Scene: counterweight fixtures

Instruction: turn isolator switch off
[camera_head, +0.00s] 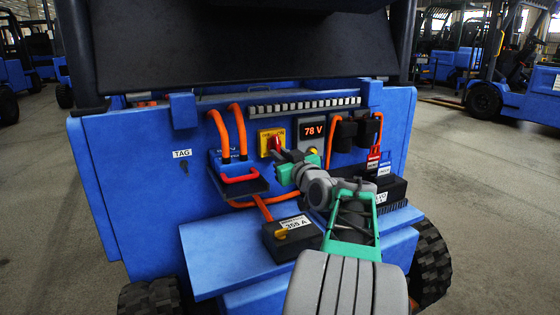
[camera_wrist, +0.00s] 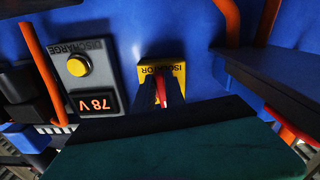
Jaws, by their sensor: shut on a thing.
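The isolator switch is a yellow plate (camera_head: 265,139) with a red handle (camera_head: 274,144) on the blue rear panel of the truck, left of the voltage display. In the wrist view the yellow plate (camera_wrist: 177,72) reads ISOLATOR upside down, and the red handle (camera_wrist: 161,90) stands out from it. My gripper (camera_head: 279,152) reaches the switch from the lower right and is shut on the red handle. In the wrist view the dark fingers of my gripper (camera_wrist: 160,96) are at the handle, and my green gripper body hides the lower part of the picture.
A display (camera_head: 312,131) reads 78 V, with a yellow discharge button (camera_wrist: 78,66) beside it. Orange cables (camera_head: 219,132) and a red-handled connector (camera_head: 240,178) are at the left. A black box (camera_head: 280,243) marked 355 A sits on the ledge below. A TAG label (camera_head: 182,153) is on the panel.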

